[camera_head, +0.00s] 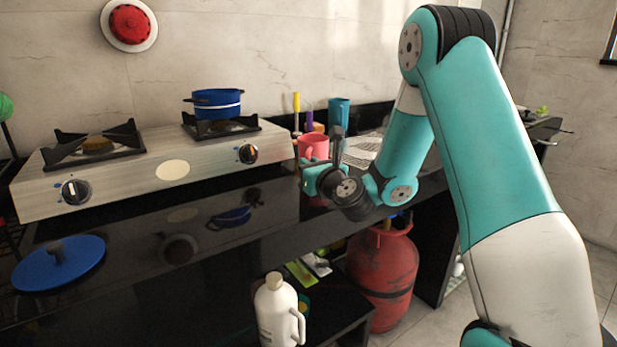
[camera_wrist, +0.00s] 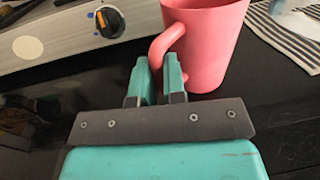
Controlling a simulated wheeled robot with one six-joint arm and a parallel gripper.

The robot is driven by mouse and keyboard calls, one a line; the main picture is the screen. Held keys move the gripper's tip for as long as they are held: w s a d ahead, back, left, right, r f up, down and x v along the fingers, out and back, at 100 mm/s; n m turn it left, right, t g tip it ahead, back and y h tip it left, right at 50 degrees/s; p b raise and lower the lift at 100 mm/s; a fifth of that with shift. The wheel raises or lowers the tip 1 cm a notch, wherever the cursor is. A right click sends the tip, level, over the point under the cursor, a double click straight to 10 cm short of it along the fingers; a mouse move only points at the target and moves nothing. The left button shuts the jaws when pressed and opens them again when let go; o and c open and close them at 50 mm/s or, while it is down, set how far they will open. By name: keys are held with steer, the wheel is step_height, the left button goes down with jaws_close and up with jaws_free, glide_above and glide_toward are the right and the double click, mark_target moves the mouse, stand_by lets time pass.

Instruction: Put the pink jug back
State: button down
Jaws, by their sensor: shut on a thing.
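The pink jug (camera_head: 312,146) is upright at the counter, just right of the stove, partly hidden by my gripper in the head view. In the wrist view the pink jug (camera_wrist: 210,40) shows its open top and its handle toward me. My gripper (camera_head: 322,172) reaches it from the front. In the wrist view my gripper (camera_wrist: 160,80) has its two fingers on either side of the handle, shut on it. Whether the jug's base touches the black counter cannot be told for sure.
A two-burner stove (camera_head: 172,171) stands left with a blue pot (camera_head: 217,103) on it. A blue cup (camera_head: 339,112) and a striped cloth (camera_head: 362,150) are behind the jug. A blue lid (camera_head: 58,263) lies front left. A red gas cylinder (camera_head: 381,275) and white bottle (camera_head: 277,312) are lower down.

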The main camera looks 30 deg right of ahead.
steer(key=shift+r, duration=0.1)
steer(key=shift+f, duration=0.25)
steer(key=c, duration=1.2)
jaws_free()
steer(key=shift+r, duration=0.1)
